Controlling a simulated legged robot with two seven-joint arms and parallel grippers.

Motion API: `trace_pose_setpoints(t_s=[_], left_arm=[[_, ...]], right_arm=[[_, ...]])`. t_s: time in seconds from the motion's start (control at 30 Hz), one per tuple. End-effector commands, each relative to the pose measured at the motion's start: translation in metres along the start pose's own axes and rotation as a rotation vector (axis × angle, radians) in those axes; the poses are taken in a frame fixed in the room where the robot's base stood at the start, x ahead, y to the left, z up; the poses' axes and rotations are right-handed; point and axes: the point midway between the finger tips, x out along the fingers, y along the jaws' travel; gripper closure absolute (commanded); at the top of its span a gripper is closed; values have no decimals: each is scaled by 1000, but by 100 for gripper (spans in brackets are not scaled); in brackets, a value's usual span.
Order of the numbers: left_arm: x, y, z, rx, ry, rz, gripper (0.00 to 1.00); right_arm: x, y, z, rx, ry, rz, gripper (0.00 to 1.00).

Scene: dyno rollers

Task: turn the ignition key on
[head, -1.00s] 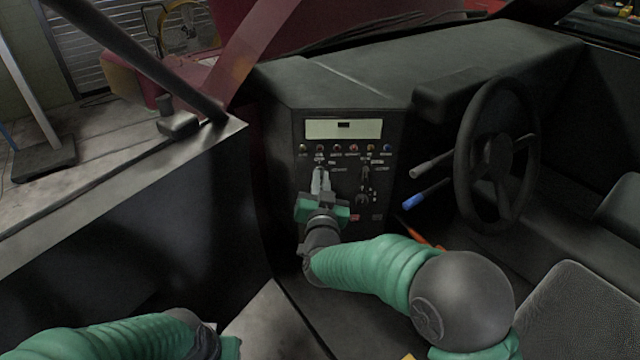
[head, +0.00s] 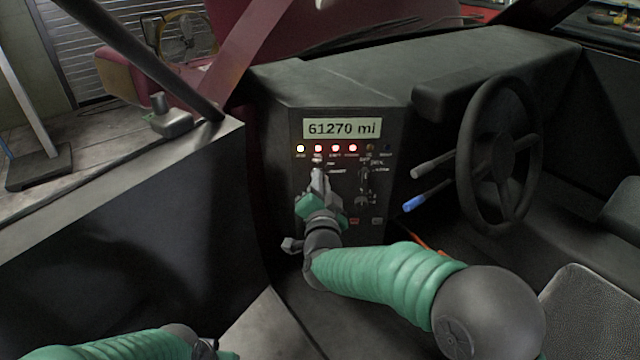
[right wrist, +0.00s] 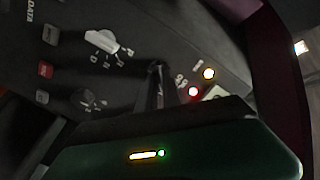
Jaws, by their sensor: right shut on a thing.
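The control panel (head: 345,235) stands in the middle of the head view. My right gripper (head: 318,175) is at its left side, shut at the ignition key, which the fingers hide. In the right wrist view the dark fingers (right wrist: 157,85) reach the panel face beside the lit lamps. The display (head: 342,128) at the top of the panel reads "61270 mi". Several indicator lamps (head: 335,148) below it glow white and red. Only the forearm of my left arm shows at the bottom left of the head view; its fingers cannot be made out.
A steering wheel (head: 498,155) and two stalks, one blue-tipped (head: 413,204), stand right of the panel. A selector knob (right wrist: 102,40) and a red button (right wrist: 45,69) are near the fingers. The door side (head: 120,215) bounds the left.

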Motion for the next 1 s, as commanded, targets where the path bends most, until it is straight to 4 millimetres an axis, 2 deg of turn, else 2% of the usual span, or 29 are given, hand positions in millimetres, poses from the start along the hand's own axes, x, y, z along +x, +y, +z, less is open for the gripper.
trace_pose_setpoints(t_s=[0.27, 0.3, 0.47, 0.8, 0.87, 1.0], left_arm=[[0, 0, 0, 0, 0, 0, 64], [0, 0, 0, 0, 0, 0, 64], [0, 0, 0, 0, 0, 0, 64], [-1, 0, 0, 0, 0, 0, 64], [-3, 0, -1, 0, 0, 0, 64], [-9, 0, -2, 0, 0, 0, 64]], right_arm=[[-1, 3, 3, -1, -8, 6, 100], [-1, 3, 4, -1, -8, 6, 89], [-1, 2, 3, -1, -6, 4, 69], [-4, 1, 1, -2, -4, 2, 69], [-11, 0, 0, -2, -3, 1, 69], [-44, -2, 0, -4, -5, 1, 69]])
